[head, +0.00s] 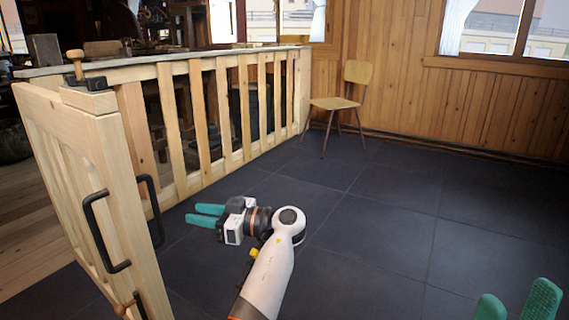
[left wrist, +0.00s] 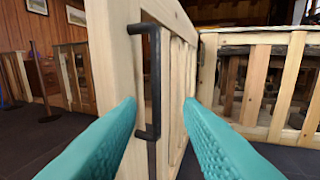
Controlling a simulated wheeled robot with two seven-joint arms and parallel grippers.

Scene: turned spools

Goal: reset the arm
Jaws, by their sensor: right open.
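My left gripper (head: 190,214) has teal fingers and is open and empty, pointing left toward the wooden gate (head: 75,165). A black handle (head: 152,210) on the near side of the gate is a short way beyond its fingertips. In the left wrist view the handle (left wrist: 154,85) shows upright between the two spread fingers, with the gate post (left wrist: 113,60) behind it. The gripper appears apart from the handle. My right gripper (head: 515,305) is open at the bottom right corner, with only its teal fingertips showing and nothing visible between them.
A second black handle (head: 100,230) is on the gate's other face. A wooden peg (head: 76,62) and black latch stand at its top. A slatted fence (head: 225,115) runs back toward a yellow chair (head: 350,92). The dark tiled floor (head: 400,200) is clear.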

